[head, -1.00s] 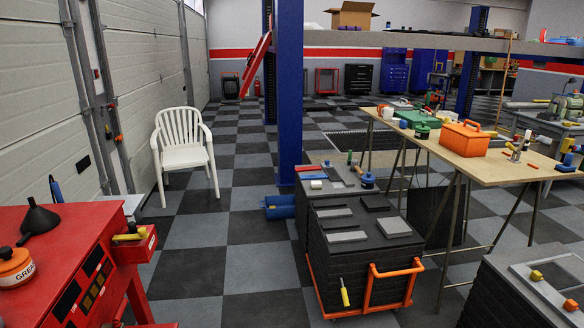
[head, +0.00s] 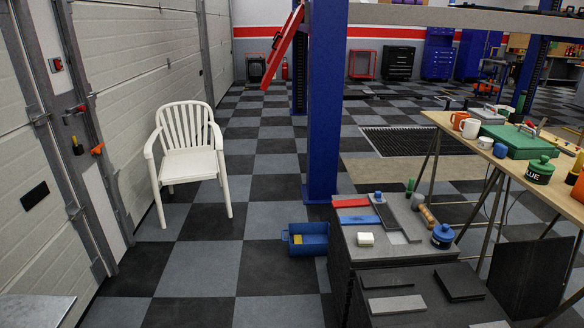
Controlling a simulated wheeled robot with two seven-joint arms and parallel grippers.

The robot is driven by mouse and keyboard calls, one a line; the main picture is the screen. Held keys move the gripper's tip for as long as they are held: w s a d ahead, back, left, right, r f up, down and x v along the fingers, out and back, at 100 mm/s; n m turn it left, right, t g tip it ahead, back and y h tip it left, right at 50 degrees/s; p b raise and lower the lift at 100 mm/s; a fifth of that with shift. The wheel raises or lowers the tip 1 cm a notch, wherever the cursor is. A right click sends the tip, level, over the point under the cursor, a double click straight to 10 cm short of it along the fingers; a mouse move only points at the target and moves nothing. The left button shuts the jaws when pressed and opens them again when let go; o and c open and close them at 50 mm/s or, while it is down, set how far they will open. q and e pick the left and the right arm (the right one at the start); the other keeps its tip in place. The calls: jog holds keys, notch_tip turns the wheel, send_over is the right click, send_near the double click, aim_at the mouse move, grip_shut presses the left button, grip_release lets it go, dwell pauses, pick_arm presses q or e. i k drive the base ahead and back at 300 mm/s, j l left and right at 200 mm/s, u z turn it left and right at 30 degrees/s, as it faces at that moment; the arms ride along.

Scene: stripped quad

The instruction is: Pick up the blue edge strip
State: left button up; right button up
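A flat blue edge strip (head: 359,219) lies on top of the dark workbench-height stack (head: 366,260) at the right of centre in the head view. A red strip (head: 351,203) lies just behind it. Neither of my grippers shows in the head view.
A blue bin (head: 307,240) stands on the floor left of the stack. A blue post (head: 325,110) rises behind it. A white chair (head: 187,150) stands by the left wall. A wooden trestle table (head: 470,126) is at right. Checkered floor between chair and bin is clear.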

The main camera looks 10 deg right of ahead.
aim_at(358, 220)
jog(key=i+j, duration=0.15)
jog(key=i, duration=0.6)
jog(key=i+j, duration=0.1)
jog(key=i, duration=0.65)
